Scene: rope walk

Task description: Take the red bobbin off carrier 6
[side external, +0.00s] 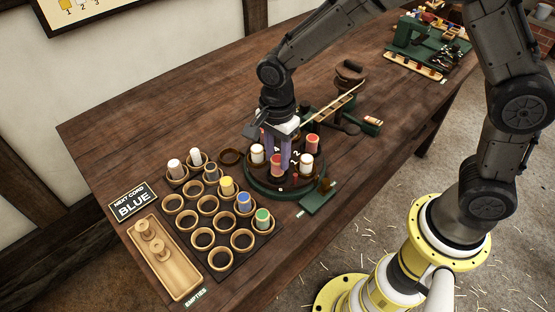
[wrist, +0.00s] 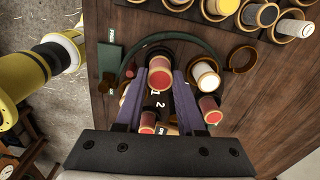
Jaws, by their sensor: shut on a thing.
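A red bobbin (side external: 277,167) stands at the front of the round green carrier deck (side external: 262,186) in the side view. My gripper (side external: 278,160) reaches down with its purple fingers on both sides of it. In the wrist view my gripper (wrist: 161,77) is shut on this red bobbin (wrist: 160,78), which shows end-on between the fingertips. I cannot tell whether it is still seated or slightly raised. The number of its carrier is not readable. Other red bobbins (side external: 312,143) and white bobbins (side external: 257,154) stand around the deck, with a white one (side external: 306,162) close at right.
A dark rack (side external: 222,217) of wooden ring cups holds white, yellow, blue and green bobbins at left. A wooden empties tray (side external: 181,281) holds two bare spools. A sign (side external: 132,205) reads NEXT CORD BLUE.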

